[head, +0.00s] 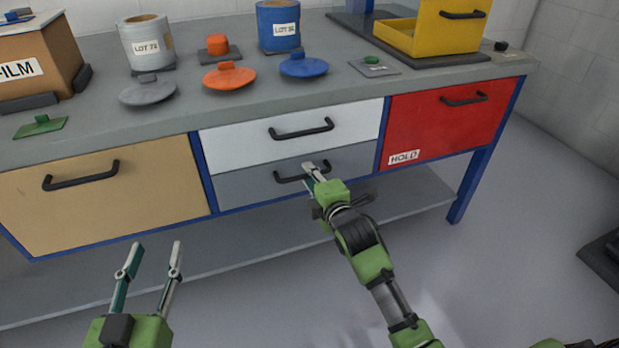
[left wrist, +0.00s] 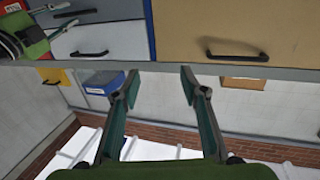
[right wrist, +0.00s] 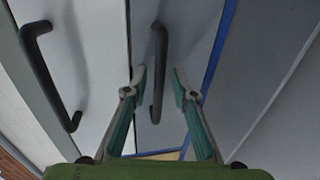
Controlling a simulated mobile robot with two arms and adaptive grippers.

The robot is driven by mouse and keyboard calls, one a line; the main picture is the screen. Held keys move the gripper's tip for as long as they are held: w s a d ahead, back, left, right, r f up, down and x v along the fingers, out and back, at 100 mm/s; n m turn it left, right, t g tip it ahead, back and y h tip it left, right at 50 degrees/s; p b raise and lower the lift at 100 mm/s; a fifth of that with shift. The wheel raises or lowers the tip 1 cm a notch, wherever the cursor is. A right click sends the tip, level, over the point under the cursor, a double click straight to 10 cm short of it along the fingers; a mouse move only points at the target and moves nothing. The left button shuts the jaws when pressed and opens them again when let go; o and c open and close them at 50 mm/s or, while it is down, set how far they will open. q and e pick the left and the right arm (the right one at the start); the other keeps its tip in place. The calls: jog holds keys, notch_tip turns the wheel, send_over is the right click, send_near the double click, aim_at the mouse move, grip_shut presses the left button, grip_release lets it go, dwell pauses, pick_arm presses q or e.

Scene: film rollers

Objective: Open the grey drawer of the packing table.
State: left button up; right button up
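The grey drawer (head: 240,188) sits under the white drawer in the middle of the packing table and looks closed. Its black bar handle (head: 286,178) is partly hidden behind my right gripper (head: 314,171). In the right wrist view, the grey drawer's handle (right wrist: 158,60) runs between the two open fingertips, with a gap visible on each side. I cannot tell how deep the handle lies between the fingers. My left gripper (head: 150,262) is open and empty in front of the tan drawer, apart from it; its fingers also show in the left wrist view (left wrist: 160,82).
The white drawer (head: 350,122) with its handle is directly above; the red drawer (head: 450,118) is at right and the tan drawer (head: 100,205) at left. Pots, lids and a yellow bin (head: 440,30) stand on the worktop (head: 100,115). The floor in front is free.

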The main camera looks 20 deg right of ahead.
pick_arm(q)
jog(key=shift+d+r+t+h, duration=0.1)
jog(key=shift+r+t+h, duration=0.2)
jog(key=shift+r, duration=0.5)
pick_arm(e)
jog(key=shift+w+f, duration=0.1)
jog(key=shift+w, duration=0.35)
grip_shut()
jog(key=shift+s, duration=0.1)
